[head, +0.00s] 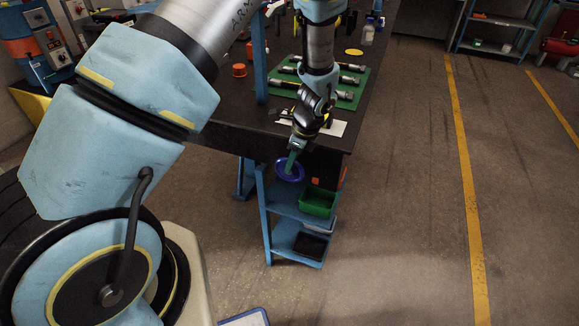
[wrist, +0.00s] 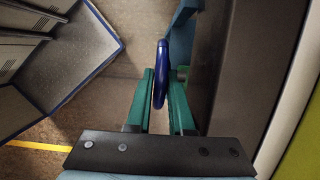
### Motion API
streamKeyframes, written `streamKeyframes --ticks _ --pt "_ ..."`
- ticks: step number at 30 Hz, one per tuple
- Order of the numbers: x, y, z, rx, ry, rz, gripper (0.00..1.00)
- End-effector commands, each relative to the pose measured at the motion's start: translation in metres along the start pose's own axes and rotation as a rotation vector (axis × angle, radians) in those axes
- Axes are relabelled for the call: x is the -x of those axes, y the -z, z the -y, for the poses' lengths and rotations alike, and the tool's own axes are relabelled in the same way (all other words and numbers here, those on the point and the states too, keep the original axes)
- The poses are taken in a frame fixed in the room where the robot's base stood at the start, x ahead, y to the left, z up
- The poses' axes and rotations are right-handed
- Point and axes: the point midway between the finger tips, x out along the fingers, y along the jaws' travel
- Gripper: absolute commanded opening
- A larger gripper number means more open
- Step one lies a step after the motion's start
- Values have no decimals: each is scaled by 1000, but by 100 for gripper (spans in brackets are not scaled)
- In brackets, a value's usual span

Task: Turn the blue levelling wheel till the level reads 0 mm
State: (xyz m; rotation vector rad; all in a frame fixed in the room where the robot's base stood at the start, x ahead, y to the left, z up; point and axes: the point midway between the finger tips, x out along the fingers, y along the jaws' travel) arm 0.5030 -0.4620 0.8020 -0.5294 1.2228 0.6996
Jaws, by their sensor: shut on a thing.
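The blue levelling wheel (head: 289,171) is at the near end of the dark workbench, just below its top, in the head view. In the wrist view the wheel (wrist: 161,75) shows edge-on, with its rim between the two green fingers. My gripper (head: 291,160) reaches down to the wheel from above; in the wrist view its fingers (wrist: 160,84) are shut on the wheel's rim. No level readout can be made out in either view.
Below the wheel, a blue shelf unit (head: 283,226) holds a green bin (head: 318,201) and a black tray (head: 311,245). The floor to the right, with yellow lines (head: 466,170), is clear.

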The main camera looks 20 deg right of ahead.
Motion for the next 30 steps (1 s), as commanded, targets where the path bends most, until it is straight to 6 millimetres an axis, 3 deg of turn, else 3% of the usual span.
streamKeyframes --ticks 9,20,21,23,30 --pt "-2 5 -2 -1 -2 138 0" --pt "0 4 -2 2 -2 146 0" --pt "0 4 -2 2 -2 146 24" --pt "0 4 -1 2 -1 145 31" --pt "0 5 0 2 1 145 32"
